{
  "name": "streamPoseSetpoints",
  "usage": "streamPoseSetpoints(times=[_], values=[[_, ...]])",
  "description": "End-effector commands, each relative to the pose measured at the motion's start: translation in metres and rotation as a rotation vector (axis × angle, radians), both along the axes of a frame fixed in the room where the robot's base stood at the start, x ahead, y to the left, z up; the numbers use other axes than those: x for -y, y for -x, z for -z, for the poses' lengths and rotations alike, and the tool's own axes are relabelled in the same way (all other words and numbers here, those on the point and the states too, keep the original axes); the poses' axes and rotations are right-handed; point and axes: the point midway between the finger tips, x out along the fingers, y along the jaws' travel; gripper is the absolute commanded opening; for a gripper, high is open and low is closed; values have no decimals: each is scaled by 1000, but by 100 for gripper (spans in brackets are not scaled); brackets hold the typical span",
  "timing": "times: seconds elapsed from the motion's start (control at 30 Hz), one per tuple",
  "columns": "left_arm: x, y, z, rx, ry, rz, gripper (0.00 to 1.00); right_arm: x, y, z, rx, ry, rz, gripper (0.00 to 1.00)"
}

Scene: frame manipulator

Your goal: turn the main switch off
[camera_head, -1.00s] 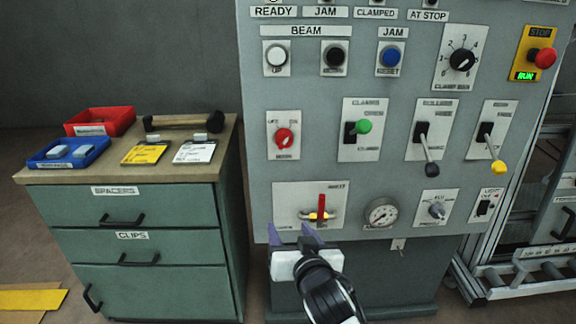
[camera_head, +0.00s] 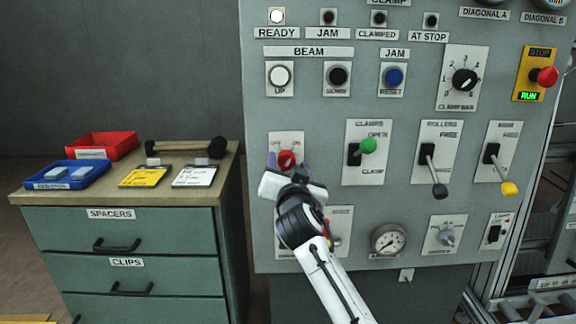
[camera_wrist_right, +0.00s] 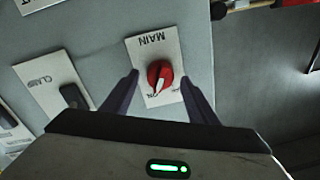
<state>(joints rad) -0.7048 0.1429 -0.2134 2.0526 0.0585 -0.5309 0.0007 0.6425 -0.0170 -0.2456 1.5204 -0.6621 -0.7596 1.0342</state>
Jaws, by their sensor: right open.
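The main switch is a red rotary knob (camera_head: 287,160) on a white plate on the grey control panel. In the right wrist view the red knob (camera_wrist_right: 160,76) has a white pointer mark and its plate reads MAIN. The pointer aims toward the ON lettering. My right gripper (camera_head: 287,166) is in front of the knob. In the wrist view its two dark fingers (camera_wrist_right: 158,92) are open, one on each side of the knob, with gaps between them and it. My left gripper is in neither view.
Clamp, rollers and other levers (camera_head: 433,165) stick out to the right of the knob. Push buttons (camera_head: 337,76) sit above, and a gauge (camera_head: 389,240) is below right. A drawer cabinet (camera_head: 130,255) with red and blue trays stands at the left.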

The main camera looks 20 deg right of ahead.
Motion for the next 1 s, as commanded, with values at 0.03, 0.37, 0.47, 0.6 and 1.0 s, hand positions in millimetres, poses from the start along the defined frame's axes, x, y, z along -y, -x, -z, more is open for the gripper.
streamPoseSetpoints(times=[0.03, 0.37, 0.47, 0.6, 1.0], values=[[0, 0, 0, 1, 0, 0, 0, 1, -5, 0, 0, 1, 0, 53], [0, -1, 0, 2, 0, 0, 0, 3, -11, 0, 0, 0, -1, 53], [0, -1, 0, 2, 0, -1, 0, 3, -11, 0, 0, 0, -1, 50], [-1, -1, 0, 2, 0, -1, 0, 3, -11, 0, 0, 0, -1, 26], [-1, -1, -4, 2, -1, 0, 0, 3, -11, -1, -12, 37, -1, 12]])
